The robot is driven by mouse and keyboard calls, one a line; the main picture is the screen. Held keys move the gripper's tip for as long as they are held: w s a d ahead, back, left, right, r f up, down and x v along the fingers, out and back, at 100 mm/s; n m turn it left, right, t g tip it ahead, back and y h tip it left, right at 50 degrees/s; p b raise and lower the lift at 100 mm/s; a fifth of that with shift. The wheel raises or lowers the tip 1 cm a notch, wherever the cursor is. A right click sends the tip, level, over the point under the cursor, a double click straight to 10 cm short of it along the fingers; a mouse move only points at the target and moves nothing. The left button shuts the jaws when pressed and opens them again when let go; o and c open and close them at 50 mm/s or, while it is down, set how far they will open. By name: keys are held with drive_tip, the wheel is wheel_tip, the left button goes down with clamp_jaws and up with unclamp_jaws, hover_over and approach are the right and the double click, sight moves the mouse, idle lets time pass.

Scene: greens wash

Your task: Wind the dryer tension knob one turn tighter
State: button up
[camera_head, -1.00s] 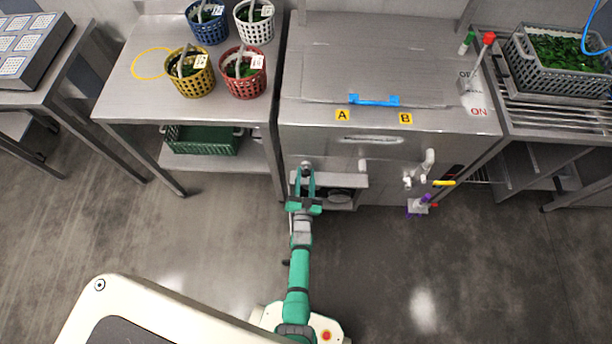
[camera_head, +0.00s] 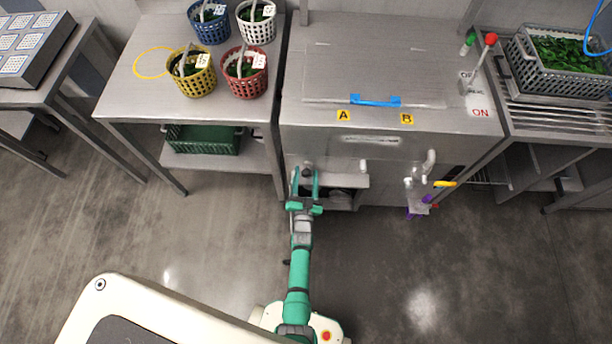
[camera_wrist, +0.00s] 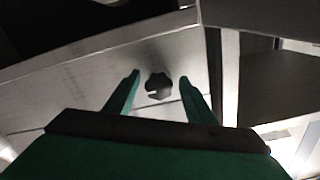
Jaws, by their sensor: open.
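The tension knob (camera_wrist: 159,86) is a small dark lobed knob on the metal front of the dryer. In the head view the knob (camera_head: 308,167) is small and partly hidden by my gripper, low on the left of the cabinet front. My gripper (camera_head: 305,174) is open at that front. In the wrist view the green fingers of my gripper (camera_wrist: 160,78) stand apart, one to each side of the knob, with visible gaps. I cannot tell how deep the fingertips reach around it.
Baskets of greens (camera_head: 245,72) stand on the left table. A grey crate (camera_head: 560,75) sits at right. The floor in front is clear.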

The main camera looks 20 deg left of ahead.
drive_tip(key=shift+r, duration=0.45)
wheel_tip(320, 180, up, 2)
drive_tip(key=shift+r, duration=0.1)
drive_tip(key=s+d+r, duration=0.4)
drive_tip(key=s+r, duration=0.6)
drive_tip(key=s, duration=0.3)
drive_tip(key=shift+s, duration=0.2)
drive_tip(key=shift+f, duration=0.1)
wheel_tip(320, 180, down, 12)
drive_tip(key=w+n, duration=0.3)
drive_tip(key=n, duration=0.2)
drive_tip(key=x, duration=1.1)
drive_tip(key=shift+s+a+f, duration=0.15)
drive_tip(key=shift+a+f, duration=0.2)
